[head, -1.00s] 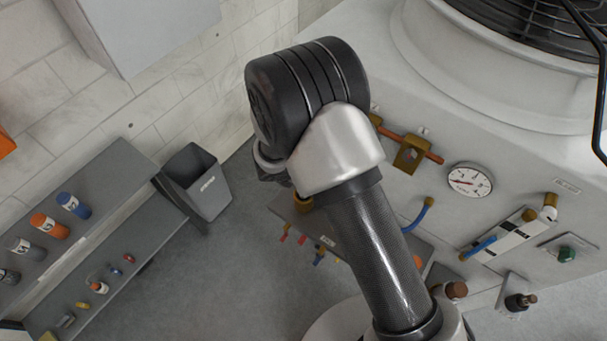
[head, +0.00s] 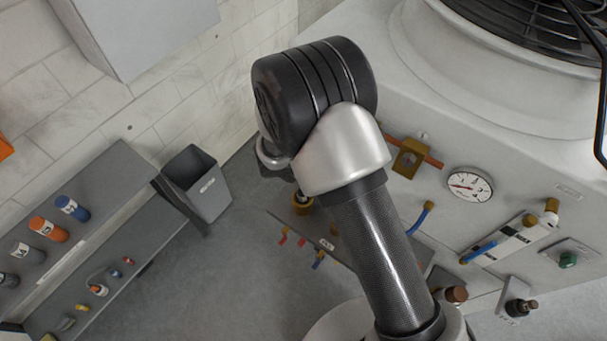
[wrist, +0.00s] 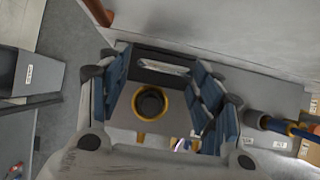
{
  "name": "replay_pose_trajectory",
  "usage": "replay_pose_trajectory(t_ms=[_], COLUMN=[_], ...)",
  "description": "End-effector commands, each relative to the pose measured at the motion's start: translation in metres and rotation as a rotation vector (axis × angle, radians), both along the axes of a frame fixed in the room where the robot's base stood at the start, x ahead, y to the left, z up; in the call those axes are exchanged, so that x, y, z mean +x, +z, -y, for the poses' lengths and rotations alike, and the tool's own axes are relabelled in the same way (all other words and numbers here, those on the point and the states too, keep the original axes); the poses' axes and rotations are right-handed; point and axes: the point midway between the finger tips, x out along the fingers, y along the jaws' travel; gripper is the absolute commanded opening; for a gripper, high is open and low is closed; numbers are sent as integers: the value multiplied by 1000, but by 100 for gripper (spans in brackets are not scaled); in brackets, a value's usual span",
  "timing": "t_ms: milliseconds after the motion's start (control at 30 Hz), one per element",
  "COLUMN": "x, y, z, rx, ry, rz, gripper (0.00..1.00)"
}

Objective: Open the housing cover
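My gripper (wrist: 162,88) is open in the wrist view, its blue-padded fingers wide apart with nothing between them in contact that I can see. A round black part with a yellow ring (wrist: 151,103) shows between the fingers, over a grey plate; how far it is from the fingertips is unclear. In the head view a yellow ringed part (head: 302,204) shows just below my wrist, which hides most of the gripper. The white machine housing (head: 400,110) fills the right side. I cannot tell which part is the housing cover.
A grey bin (head: 196,183) stands by the wall. A shelf (head: 112,175) with several small cylinders is at left. Open floor (head: 215,285) lies between.

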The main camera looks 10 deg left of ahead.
Motion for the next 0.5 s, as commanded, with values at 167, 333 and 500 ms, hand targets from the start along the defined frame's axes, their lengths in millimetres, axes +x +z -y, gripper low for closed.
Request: replay_pose_trajectory(t_ms=[167,333,500], x=[-5,-7,-17], y=[-4,-2,18], z=[0,-1,-6], rx=[-2,-1,0], ry=[0,0,1], rz=[-9,-10,-8], gripper=[59,59,59])
